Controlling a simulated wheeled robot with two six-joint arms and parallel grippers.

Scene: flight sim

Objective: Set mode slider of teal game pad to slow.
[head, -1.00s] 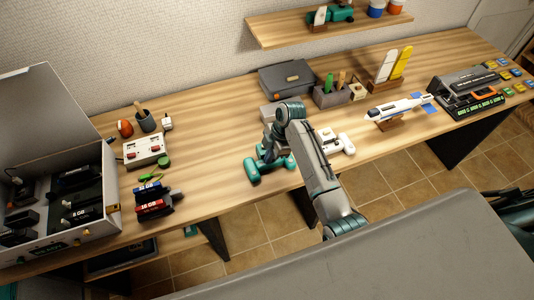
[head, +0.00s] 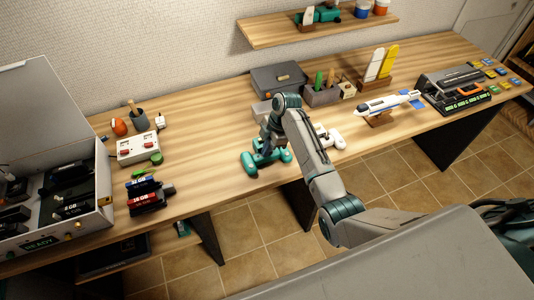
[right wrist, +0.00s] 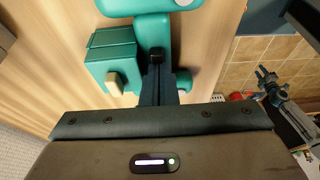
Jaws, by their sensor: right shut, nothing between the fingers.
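The teal game pad (head: 248,165) lies on the wooden table near its front edge, below my right arm. It also shows in the right wrist view (right wrist: 108,50). A small cream knob (right wrist: 115,83) sticks out of its left block there; I cannot tell whether this is the mode slider, nor read any marking. My right gripper (head: 266,146) is over the pad, shut and empty. Its dark fingertips (right wrist: 156,58) are over the pad's middle bar; I cannot tell whether they touch. My arm hides part of the pad in the head view.
A white game pad (head: 337,142) lies right of my arm. A grey case (head: 278,78) and a pen organizer (head: 322,96) stand behind. A model rocket (head: 388,105) stands right. A white socket box (head: 138,149) and cartridges (head: 145,197) are left, with free table between.

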